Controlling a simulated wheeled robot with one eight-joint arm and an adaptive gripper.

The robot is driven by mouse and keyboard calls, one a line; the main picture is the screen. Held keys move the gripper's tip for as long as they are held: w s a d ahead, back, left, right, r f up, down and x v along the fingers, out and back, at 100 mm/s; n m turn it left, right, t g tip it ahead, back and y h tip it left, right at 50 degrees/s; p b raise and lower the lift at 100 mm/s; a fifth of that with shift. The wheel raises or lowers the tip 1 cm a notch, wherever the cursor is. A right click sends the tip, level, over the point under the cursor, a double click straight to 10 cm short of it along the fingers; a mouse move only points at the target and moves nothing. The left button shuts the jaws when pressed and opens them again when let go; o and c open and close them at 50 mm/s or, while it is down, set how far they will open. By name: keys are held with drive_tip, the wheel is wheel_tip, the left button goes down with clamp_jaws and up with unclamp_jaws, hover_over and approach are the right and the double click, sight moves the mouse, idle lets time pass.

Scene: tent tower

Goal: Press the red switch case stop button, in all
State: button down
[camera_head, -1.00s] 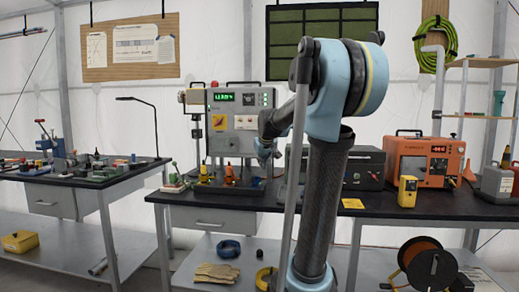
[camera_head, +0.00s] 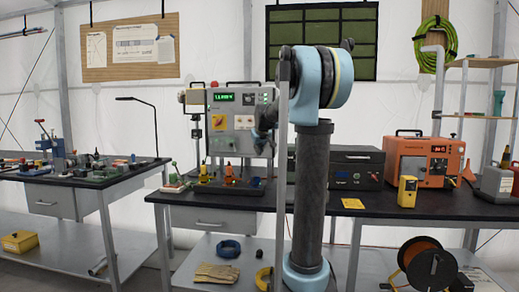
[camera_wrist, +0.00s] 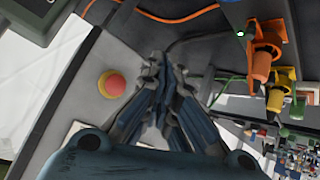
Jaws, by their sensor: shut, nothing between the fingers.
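The grey switch case (camera_head: 246,108) stands on the black bench, with a green lit display and a yellow panel on its front. In the wrist view a round red button (camera_wrist: 112,84) with a yellow ring sits on a grey face. It lies left of my gripper (camera_wrist: 160,62), beside the fingers. The fingers are shut together and empty, and a gap shows between them and the button in the picture. In the head view my gripper (camera_head: 264,142) is in front of the right part of the case. I cannot make out the button surely in the head view.
Orange (camera_wrist: 264,40) and yellow (camera_wrist: 280,90) clamp-like parts and cables are right of the fingers in the wrist view. A black case (camera_head: 356,168) and an orange unit (camera_head: 425,160) stand on the bench to the right. Another bench (camera_head: 85,178) is at left.

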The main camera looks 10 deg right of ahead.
drive_tip(key=w+d, duration=0.2)
drive_tip(key=w, duration=0.5)
drive_tip(key=shift+w+d, duration=0.25)
drive_tip(key=shift+w+d, duration=0.3)
drive_tip(key=shift+w, duration=0.6)
idle(2.4)
drive_tip(key=shift+s, duration=0.1)
drive_tip(key=shift+s+a, duration=0.3)
drive_tip(key=shift+s, duration=0.55)
drive_tip(key=shift+s, duration=0.1)
drive_tip(key=s, duration=0.1)
drive_tip(key=s+a, duration=0.1)
drive_tip(key=s, duration=0.2)
drive_tip(key=shift+s+a, duration=0.3)
idle(0.7)
